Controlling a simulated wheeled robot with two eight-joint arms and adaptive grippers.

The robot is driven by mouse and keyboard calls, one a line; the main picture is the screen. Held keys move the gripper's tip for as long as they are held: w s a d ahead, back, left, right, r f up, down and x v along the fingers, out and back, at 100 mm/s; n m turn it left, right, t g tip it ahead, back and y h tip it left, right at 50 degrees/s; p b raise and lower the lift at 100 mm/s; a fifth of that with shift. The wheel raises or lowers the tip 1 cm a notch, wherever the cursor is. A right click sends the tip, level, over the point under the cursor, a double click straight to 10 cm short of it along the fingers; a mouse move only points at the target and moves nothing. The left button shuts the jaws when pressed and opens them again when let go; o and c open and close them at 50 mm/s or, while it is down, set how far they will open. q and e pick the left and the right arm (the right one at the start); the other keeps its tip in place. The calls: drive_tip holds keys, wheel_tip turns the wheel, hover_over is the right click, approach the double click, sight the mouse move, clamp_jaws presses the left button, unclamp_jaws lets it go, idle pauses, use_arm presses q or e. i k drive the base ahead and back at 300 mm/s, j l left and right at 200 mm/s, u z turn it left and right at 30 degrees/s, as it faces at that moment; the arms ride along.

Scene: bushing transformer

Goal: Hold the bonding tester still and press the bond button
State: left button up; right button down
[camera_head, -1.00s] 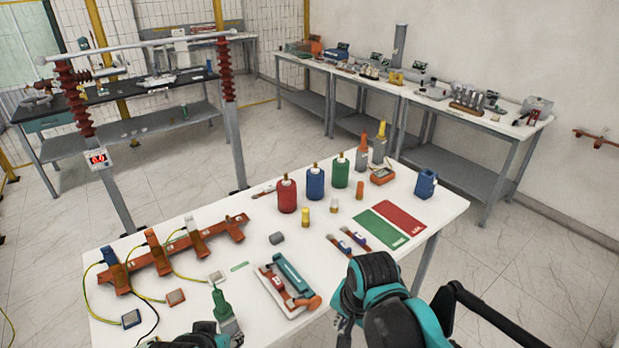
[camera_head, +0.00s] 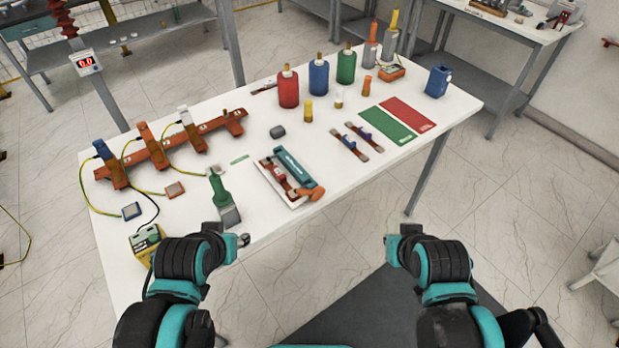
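A yellow box with a pale green top face (camera_head: 147,241) stands at the near left edge of the white table, with a black lead running up from it. It appears to be the bonding tester; its button is too small to make out. My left arm partly covers its lower right side. My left gripper (camera_head: 241,240) is just right of the box, by the table's near edge, apart from it. My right gripper (camera_head: 391,249) is off the table's front edge, over the floor. Both grippers look empty, but their finger opening is too small to tell.
A green-handled brush (camera_head: 221,199) lies close to my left gripper. A tray with tools (camera_head: 287,178) sits right of it. An orange bar (camera_head: 158,157) with clamps and yellow-green leads lies behind the box. Red, blue and green bottles (camera_head: 318,76) stand at the back.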

sight(153, 238)
drive_tip(key=u, duration=1.6)
